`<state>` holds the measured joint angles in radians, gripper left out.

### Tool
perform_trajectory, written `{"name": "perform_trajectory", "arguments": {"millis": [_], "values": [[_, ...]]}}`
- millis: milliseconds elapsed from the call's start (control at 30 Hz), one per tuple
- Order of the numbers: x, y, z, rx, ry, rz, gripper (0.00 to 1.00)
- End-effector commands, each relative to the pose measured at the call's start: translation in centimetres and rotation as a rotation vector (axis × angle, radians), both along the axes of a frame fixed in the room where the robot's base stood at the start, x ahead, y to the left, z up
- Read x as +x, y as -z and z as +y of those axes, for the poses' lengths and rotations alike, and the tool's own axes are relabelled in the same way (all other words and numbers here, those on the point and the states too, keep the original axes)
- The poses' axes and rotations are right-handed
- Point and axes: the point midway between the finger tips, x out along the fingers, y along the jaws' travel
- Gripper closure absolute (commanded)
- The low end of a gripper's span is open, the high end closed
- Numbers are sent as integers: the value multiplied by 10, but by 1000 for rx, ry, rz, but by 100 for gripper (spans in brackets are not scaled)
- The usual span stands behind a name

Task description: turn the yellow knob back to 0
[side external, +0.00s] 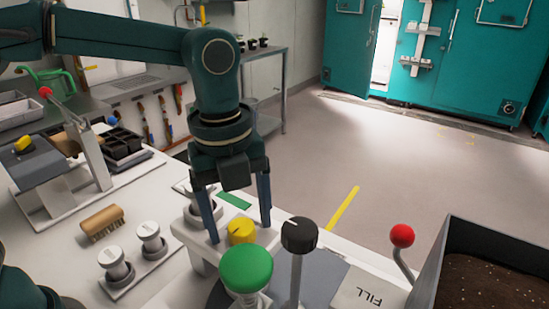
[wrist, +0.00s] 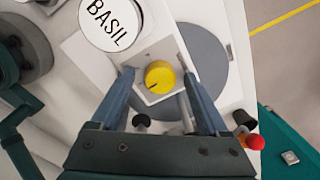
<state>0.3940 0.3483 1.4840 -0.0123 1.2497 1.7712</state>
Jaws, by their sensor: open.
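The yellow knob (side external: 241,231) sits on a white block among the controls on the bench. In the wrist view the yellow knob (wrist: 160,77) is round, with a dark pointer line towards its lower left. No 0 mark can be read in either view. My gripper (side external: 238,232) is open, pointing down, with one finger on each side of the knob. In the wrist view my gripper's fingertips (wrist: 157,74) flank the knob with a gap on both sides. I cannot tell how far the tips are above the block.
A green knob (side external: 246,268) and a black knob (side external: 299,236) stand close in front and to the right. A red-balled lever (side external: 402,236) and a soil bin (side external: 490,270) are further right. A round BASIL label (wrist: 110,22) shows beside the knob.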

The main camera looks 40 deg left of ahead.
Motion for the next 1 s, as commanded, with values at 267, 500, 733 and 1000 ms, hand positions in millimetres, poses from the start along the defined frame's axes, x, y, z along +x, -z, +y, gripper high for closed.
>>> {"name": "perform_trajectory", "arguments": {"millis": [267, 500, 733, 1000], "values": [[0, 0, 0, 0, 0, 0, 71], [0, 0, 0, 0, -4, 0, 100], [0, -1, 0, 0, -63, -1, 100], [-1, -1, 0, -1, -251, -1, 100]]}}
